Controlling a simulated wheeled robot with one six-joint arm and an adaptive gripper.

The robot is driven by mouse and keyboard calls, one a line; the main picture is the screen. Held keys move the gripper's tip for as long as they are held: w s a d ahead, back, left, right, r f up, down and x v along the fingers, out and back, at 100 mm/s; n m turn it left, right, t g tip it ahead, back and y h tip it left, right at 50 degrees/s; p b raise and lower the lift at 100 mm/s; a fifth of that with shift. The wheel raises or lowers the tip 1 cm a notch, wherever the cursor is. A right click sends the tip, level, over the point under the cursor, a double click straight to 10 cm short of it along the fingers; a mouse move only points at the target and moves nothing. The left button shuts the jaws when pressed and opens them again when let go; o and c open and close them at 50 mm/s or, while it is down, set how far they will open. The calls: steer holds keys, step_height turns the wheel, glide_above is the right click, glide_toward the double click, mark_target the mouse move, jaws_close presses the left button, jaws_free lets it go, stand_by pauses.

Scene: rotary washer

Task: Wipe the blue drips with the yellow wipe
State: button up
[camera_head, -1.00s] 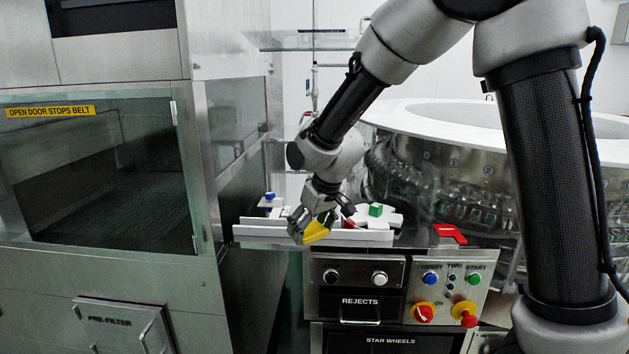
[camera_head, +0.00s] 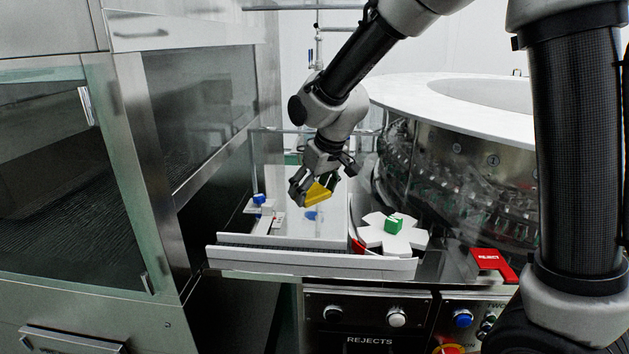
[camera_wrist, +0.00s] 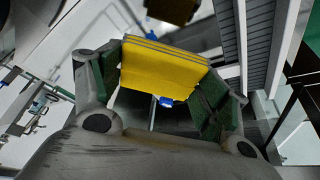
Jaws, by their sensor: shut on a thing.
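My gripper (camera_head: 318,190) is shut on the yellow wipe (camera_head: 320,194) and holds it above the pale deck behind the white guide rail. In the wrist view the wipe (camera_wrist: 163,68) sits folded between the two green-padded fingers. A blue patch (camera_head: 311,215), which looks like a drip, shows on the deck just below the wipe in the head view. I cannot see whether more blue lies behind the gripper. In the wrist view a small blue spot (camera_wrist: 166,102) shows just past the wipe's edge.
A white star wheel (camera_head: 378,236) with a green block (camera_head: 394,223) stands right of the gripper. A blue-topped fitting (camera_head: 259,199) stands to the left. The white guide rail (camera_head: 310,258) runs along the front. A red reject piece (camera_head: 491,264) lies at right.

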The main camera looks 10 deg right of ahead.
glide_above(311, 224)
steer(key=shift+s+d+f, duration=0.1)
steer(key=shift+s+f, duration=0.1)
steer(key=shift+f, duration=1.3)
steer(key=shift+s+d+f, duration=0.1)
steer(key=shift+s+f, duration=0.1)
steer(key=shift+f, duration=1.25)
steer(key=shift+f, duration=1)
steer(key=shift+w+d+r, duration=0.1)
steer(key=shift+w+d, duration=0.1)
steer(key=shift+w, duration=0.7)
steer(key=shift+w+d, duration=0.15)
steer(key=shift+w, duration=0.7)
steer(key=shift+w+d, duration=0.15)
steer(key=shift+w, duration=0.7)
steer(key=shift+w+d, duration=0.15)
steer(key=shift+w, duration=0.65)
steer(key=shift+s+a, duration=0.15)
steer(key=shift+s, duration=0.7)
steer(key=shift+s+a, duration=0.15)
steer(key=shift+s, duration=0.65)
steer(key=shift+s+a+f, duration=0.15)
steer(key=shift+s, duration=0.8)
steer(key=shift+s+a+f, duration=0.15)
steer(key=shift+s, duration=0.8)
